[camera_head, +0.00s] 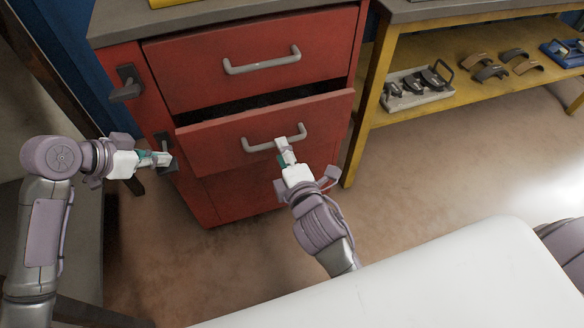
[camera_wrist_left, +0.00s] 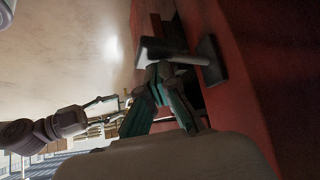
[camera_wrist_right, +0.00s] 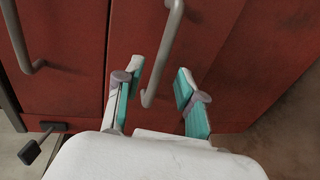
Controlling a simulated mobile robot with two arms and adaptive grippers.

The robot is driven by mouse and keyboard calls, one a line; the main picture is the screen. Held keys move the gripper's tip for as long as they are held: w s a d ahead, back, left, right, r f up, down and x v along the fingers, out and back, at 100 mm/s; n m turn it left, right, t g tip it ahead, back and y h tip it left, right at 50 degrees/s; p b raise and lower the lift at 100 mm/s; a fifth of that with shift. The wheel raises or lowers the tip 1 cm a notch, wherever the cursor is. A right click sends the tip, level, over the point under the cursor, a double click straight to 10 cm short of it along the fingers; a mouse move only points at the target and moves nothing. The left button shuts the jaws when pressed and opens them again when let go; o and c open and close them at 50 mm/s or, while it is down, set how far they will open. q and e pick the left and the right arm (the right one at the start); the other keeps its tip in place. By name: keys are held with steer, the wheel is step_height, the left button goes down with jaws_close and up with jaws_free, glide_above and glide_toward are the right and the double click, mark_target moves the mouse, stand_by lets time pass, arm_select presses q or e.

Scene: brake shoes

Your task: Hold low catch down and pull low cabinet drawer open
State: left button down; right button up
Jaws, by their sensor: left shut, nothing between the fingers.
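The low drawer (camera_head: 222,136) of the red cabinet stands partly open, with a dark gap above its front. Its grey handle (camera_head: 258,146) also shows in the right wrist view (camera_wrist_right: 166,50). The black low catch (camera_head: 168,166) is on the cabinet's left frame. My left gripper (camera_head: 166,158) is shut and empty against the catch, which shows in the left wrist view (camera_wrist_left: 208,62), and partly hides it.
The upper drawer (camera_head: 200,70) is shut, with its own handle (camera_head: 262,62) and an upper catch (camera_head: 127,82). A yellow shelf (camera_head: 440,60) at the right holds a grey tray (camera_head: 420,100), several brake shoes (camera_head: 490,72) and a blue tray (camera_head: 566,58). Open floor lies right of the cabinet.

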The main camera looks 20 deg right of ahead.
arm_select(q)
steer(key=shift+f, duration=0.1)
arm_select(e)
steer(key=v, duration=0.7)
steer(key=shift+s, duration=0.25)
arm_select(q)
step_height(320, 180, up, 11)
stand_by(1.6)
stand_by(0.6)
